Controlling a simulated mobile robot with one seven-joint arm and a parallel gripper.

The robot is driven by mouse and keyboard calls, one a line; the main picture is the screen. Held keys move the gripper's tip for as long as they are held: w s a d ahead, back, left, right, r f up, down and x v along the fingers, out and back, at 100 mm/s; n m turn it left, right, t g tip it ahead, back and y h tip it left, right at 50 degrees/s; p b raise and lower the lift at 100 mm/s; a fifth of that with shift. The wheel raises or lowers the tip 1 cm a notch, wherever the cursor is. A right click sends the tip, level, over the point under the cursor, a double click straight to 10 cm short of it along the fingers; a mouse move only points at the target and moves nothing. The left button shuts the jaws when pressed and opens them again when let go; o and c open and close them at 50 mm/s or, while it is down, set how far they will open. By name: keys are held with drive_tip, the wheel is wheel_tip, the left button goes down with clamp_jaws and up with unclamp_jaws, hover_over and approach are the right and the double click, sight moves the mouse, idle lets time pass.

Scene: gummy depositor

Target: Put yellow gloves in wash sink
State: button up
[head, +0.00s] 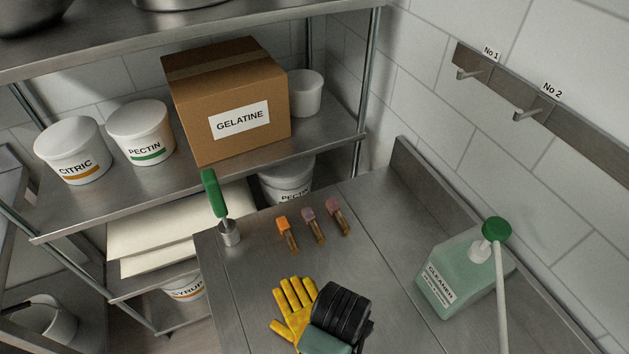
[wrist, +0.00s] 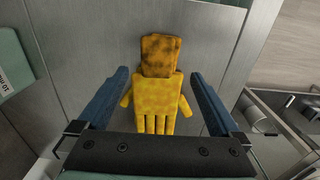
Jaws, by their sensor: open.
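The yellow gloves (head: 294,306) lie flat on the steel table, with the fingers pointing up in the head view. My arm's end hides their lower part there. In the wrist view the gloves (wrist: 155,95) lie between my two fingers, with the fingers pointing toward me and a brown-stained cuff at the far end. My gripper (wrist: 162,98) is open and above the gloves, with nothing between its fingers. In the head view my gripper's fingertips are hidden. I see no wash sink that I can make out for sure.
A green cleaner jug (head: 462,278) with a pump stands right on the steel table (head: 385,240). A shelf holds a gelatine box (head: 230,95) and tubs. Hooks (head: 525,113) are on the wall.

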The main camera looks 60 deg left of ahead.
wheel_tip(320, 180, down, 3)
drive_tip(key=shift+w+f, duration=0.1)
drive_tip(key=shift+a+f+p, duration=0.1)
drive_tip(key=shift+f+p, duration=0.6)
drive_tip(key=shift+f, duration=1.95)
drive_tip(key=c, duration=1.5)
drive_tip(key=shift+o, duration=0.2)
drive_tip(key=shift+r, duration=0.15)
